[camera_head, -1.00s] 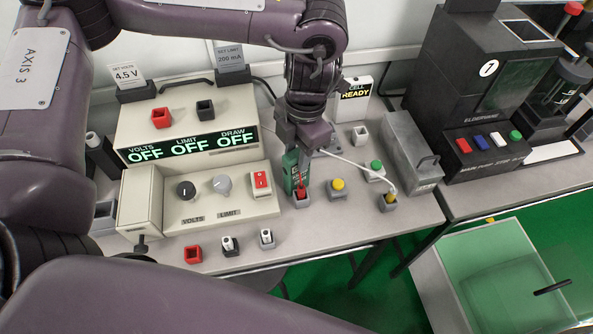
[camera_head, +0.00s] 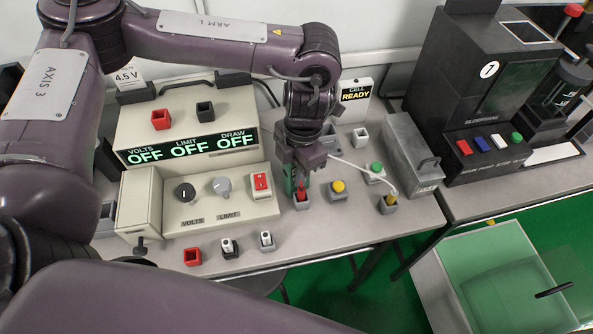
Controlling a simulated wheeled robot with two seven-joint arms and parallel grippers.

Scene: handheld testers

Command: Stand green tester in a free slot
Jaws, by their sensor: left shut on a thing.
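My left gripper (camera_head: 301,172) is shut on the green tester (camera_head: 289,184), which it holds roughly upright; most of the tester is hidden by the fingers. The gripper is low over the bench, right at a small grey square holder (camera_head: 302,203) with a red piece (camera_head: 301,191) in its top. I cannot tell whether the tester's lower end is inside the holder or just behind it. My right gripper is not in view.
Left of the gripper stands the beige power supply (camera_head: 180,105), with a red rocker switch (camera_head: 260,183) close by.

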